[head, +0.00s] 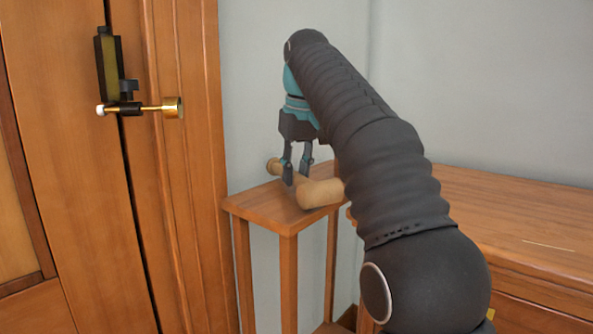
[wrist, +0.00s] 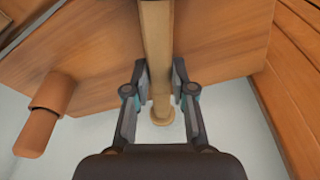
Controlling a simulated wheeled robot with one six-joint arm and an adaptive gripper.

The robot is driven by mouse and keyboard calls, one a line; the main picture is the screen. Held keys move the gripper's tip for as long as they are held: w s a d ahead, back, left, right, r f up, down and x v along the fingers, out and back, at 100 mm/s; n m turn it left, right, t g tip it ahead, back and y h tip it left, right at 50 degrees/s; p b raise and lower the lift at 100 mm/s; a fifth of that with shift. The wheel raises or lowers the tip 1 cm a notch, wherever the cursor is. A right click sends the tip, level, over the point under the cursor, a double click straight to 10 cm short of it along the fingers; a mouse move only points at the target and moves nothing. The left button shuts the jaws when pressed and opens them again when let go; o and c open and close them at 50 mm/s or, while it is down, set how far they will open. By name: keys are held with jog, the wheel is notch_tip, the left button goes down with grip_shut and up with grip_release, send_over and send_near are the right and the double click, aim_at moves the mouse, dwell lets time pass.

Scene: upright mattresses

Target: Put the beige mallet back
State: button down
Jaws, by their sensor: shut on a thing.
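The beige mallet (head: 320,193) lies along the top of a small wooden stand (head: 262,207) in the head view, its thick head toward the front right and its knobbed end (head: 273,165) at the back left. My gripper (head: 297,180) points down from above and is shut on the mallet's handle. In the wrist view the handle (wrist: 157,50) runs between the two fingers (wrist: 160,85), with the round knob (wrist: 162,116) beyond them. The mallet is at or just above the stand top; I cannot tell whether it touches. The mallet's head is out of the wrist view.
A wooden door or cabinet (head: 60,200) with a brass-knobbed latch (head: 140,106) stands at the left. A wooden dresser (head: 520,225) is at the right, close to the stand. A grey wall (head: 450,80) is behind. An orange-brown cylinder (wrist: 45,112) shows at left in the wrist view.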

jog(key=shift+f, duration=0.35)
jog(key=c, duration=0.9)
grip_release()
